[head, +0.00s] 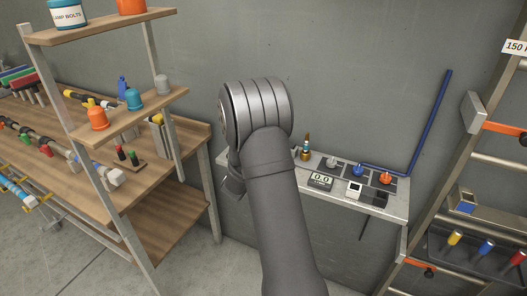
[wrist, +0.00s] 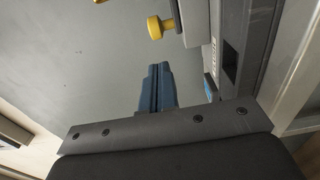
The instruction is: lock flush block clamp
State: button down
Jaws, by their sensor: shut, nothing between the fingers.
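My gripper (wrist: 157,88) shows in the wrist view as two blue fingers closed together, with nothing between them. Beyond and above the fingertips is a yellow knob (wrist: 157,27) on a short stem, joined to a pale block at the top edge. It may be the flush block's clamp; I cannot tell for sure. The fingers are apart from the knob. A grey housing (wrist: 228,58) with a dark slot stands to the right of the fingers, with a small blue patch at its side. In the head view my arm hides most of the gripper and what it faces.
A wooden shelf unit (head: 118,119) with coloured caps stands at left beside a workbench. A ladder and a tray with coloured handles (head: 470,262) are at right.

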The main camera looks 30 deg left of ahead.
jog(key=w, duration=0.5)
jog(key=shift+w, duration=0.35)
jog(key=shift+d, duration=1.8)
jog(key=s, duration=1)
